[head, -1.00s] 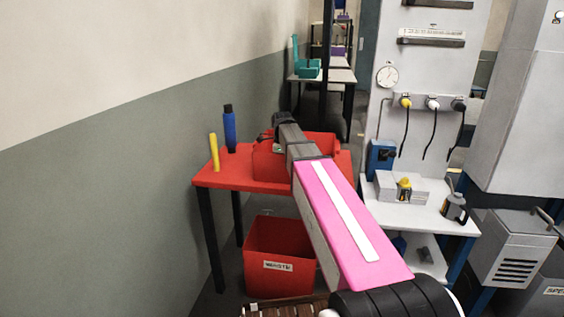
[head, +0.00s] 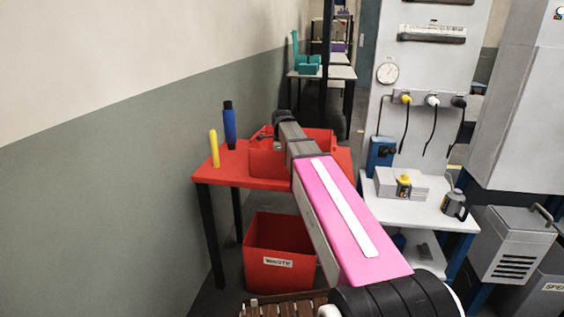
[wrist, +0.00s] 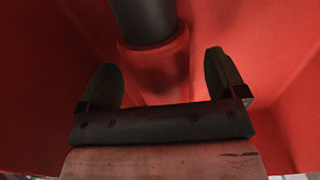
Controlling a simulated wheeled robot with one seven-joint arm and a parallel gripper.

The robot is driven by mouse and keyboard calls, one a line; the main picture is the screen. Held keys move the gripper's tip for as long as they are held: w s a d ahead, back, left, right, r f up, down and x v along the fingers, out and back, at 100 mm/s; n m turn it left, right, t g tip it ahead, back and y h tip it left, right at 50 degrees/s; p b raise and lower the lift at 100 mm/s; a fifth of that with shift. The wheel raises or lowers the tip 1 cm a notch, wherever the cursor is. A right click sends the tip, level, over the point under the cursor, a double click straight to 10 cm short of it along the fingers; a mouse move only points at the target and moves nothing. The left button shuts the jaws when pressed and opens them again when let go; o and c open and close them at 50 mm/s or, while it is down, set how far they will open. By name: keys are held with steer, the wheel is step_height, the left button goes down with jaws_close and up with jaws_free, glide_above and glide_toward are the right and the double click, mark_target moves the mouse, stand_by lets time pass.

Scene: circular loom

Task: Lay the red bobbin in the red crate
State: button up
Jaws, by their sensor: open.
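The red crate (head: 266,164) stands on the red table in the head view, partly hidden behind my arm. In the wrist view its red inside (wrist: 268,50) surrounds my gripper (wrist: 160,80). My gripper is open, its two dark fingers apart. A red bobbin (wrist: 158,66) with a dark cylindrical end (wrist: 145,18) shows beyond and between the fingers, inside the crate. It stays clear of both fingers as far as I can see. Its lower part is in shadow, so I cannot tell exactly how it rests. The bobbin is hidden in the head view.
A blue bobbin (head: 229,128) and a yellow one (head: 214,149) stand upright left of the crate on the red table (head: 225,172). A red waste bin (head: 265,278) is below. A white bench (head: 420,215) with tools stands to the right, and a wall runs along the left.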

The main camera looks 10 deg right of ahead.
step_height(320, 180, up, 10)
steer(key=shift+r, duration=0.1)
stand_by(0.4)
